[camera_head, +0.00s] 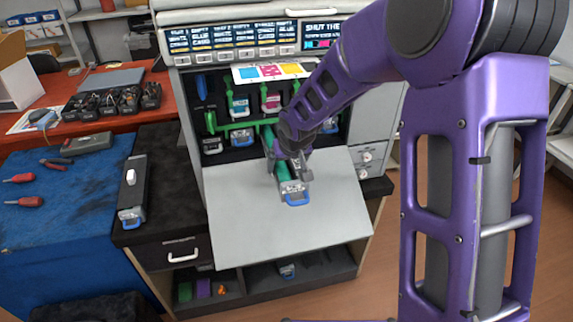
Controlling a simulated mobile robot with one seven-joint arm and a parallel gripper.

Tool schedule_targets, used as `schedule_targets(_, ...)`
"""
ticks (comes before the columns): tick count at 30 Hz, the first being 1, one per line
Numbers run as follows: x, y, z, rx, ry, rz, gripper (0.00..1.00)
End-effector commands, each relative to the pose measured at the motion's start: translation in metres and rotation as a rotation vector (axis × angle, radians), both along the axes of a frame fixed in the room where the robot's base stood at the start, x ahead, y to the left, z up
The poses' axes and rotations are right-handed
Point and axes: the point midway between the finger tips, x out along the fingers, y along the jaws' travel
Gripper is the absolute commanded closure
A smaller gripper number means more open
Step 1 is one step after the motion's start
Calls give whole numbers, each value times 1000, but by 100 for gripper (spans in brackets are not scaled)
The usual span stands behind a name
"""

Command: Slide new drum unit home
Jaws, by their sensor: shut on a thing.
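The drum unit (294,188) has a green barrel, a grey end face and a blue handle. It points out of the printer (218,128) toward me, above the lowered front door (240,215). Its far end runs back toward the slots. How deep it sits is hidden by my arm. My gripper (290,168) is shut on the drum unit from above, just in front of the openings. The fingertips are partly hard to make out against it.
Another dark unit (132,190) with a blue handle lies on the black counter at left. Green levers and coloured cartridges (238,106) fill the printer bay. Pliers (57,162) and red screwdrivers (20,178) lie on the blue mat. The door is otherwise clear.

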Motion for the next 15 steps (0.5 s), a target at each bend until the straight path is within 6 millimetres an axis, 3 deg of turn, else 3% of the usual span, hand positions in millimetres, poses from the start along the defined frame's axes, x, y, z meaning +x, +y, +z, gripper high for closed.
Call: schedule_targets(15, 22, 7, 1, 2, -3, 0, 100)
